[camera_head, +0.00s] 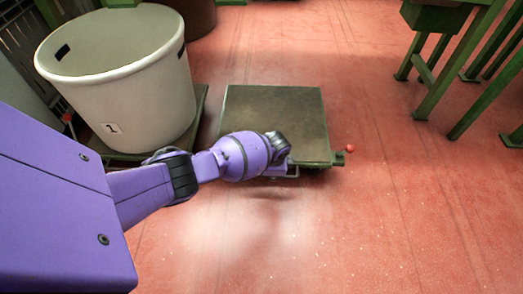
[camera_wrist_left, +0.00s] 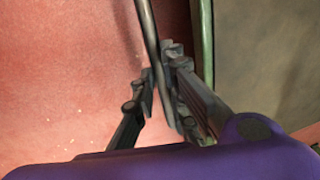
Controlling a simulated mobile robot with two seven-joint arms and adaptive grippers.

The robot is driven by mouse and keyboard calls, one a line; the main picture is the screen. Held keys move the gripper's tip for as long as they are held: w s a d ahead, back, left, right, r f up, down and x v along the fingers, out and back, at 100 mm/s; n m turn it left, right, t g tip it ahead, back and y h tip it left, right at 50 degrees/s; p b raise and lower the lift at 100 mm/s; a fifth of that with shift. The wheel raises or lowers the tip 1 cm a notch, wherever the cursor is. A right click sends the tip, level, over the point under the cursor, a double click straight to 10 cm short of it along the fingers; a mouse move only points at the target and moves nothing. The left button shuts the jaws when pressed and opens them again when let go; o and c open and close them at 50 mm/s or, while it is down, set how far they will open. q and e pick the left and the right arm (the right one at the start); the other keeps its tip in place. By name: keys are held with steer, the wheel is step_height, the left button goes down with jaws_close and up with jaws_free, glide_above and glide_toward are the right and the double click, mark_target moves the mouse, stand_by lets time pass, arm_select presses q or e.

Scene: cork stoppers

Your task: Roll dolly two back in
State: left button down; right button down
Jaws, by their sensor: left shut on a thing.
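A flat, empty dolly (camera_head: 275,110) with a grey-brown deck and greenish edge stands on the red floor in the middle of the head view. No number shows on it. Its deck (camera_wrist_left: 265,55) and green edge (camera_wrist_left: 207,45) show at the right of the left wrist view. A thin metal handle bar (camera_wrist_left: 150,35) runs along its near side. My left gripper (camera_wrist_left: 163,95) is shut on this bar. In the head view my purple left arm reaches from the left to the dolly's near edge, and its fingers are hidden. My right gripper is not in view.
A large white bin (camera_head: 125,75) marked 1 stands on another dolly (camera_head: 200,115) just left of the empty one. A green bench (camera_head: 430,75) stands at right. Floor in front is clear.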

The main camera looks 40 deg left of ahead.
arm_select(q)
steer(key=shift+w+a+r, duration=0.1)
steer(key=shift+w+a, duration=0.15)
steer(key=c, duration=1.8)
jaws_free()
steer(key=shift+d, duration=0.15)
step_height(320, 180, up, 12)
steer(key=s+d, duration=0.1)
steer(key=s, duration=0.1)
steer(key=shift+f, duration=0.2)
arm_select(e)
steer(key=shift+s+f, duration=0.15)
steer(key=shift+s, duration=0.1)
arm_select(q)
steer(key=shift+d, duration=0.1)
